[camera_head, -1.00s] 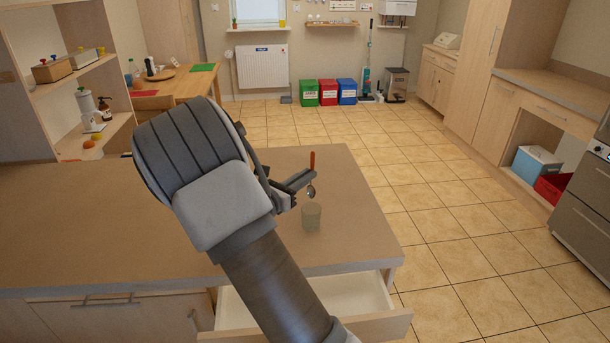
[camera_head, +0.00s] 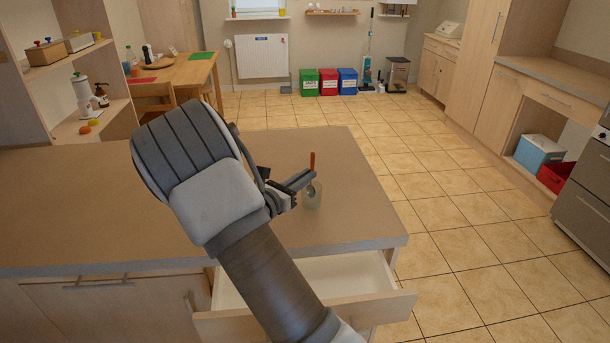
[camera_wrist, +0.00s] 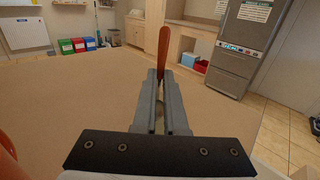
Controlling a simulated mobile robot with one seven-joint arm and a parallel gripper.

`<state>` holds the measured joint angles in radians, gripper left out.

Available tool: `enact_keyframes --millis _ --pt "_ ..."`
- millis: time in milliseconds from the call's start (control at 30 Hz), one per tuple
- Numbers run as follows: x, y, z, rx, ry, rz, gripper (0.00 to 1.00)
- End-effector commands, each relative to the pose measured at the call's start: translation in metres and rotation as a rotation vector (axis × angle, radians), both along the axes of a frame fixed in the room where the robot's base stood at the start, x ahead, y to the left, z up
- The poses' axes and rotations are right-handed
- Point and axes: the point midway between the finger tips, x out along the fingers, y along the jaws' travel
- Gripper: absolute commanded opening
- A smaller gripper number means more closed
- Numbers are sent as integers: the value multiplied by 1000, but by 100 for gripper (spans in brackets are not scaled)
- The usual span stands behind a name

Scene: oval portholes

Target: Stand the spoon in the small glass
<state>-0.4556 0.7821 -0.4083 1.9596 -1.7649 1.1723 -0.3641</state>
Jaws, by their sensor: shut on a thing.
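The spoon has a red-brown handle (camera_head: 312,161) that points up and a metal bowl that hangs down. My gripper (camera_head: 304,180) is shut on the spoon and holds it upright. The small glass (camera_head: 313,199) is greenish and see-through and stands on the counter near its right end. The spoon's bowl overlaps the upper part of the glass in the head view; I cannot tell whether it is inside or in front. In the wrist view the handle (camera_wrist: 164,47) rises beyond my fingers (camera_wrist: 162,78), which largely hide the lower spoon and the glass.
The counter (camera_head: 90,210) is bare around the glass. An open drawer (camera_head: 340,277) juts out below its front edge. Shelves (camera_head: 75,58) stand at the left. Red, green and blue bins (camera_head: 328,82) are far off by the wall.

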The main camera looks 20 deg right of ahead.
Motion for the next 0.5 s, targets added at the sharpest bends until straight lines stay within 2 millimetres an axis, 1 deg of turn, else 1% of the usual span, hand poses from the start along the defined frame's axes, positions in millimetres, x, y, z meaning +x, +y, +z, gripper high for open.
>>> enact_keyframes --millis 267,300,433,467,500 --pt "0 0 0 0 0 0 0" --pt "0 0 0 0 0 0 16" --pt "0 0 0 0 0 0 40" --pt "0 0 0 0 0 0 44" --pt "0 0 0 0 0 0 44"
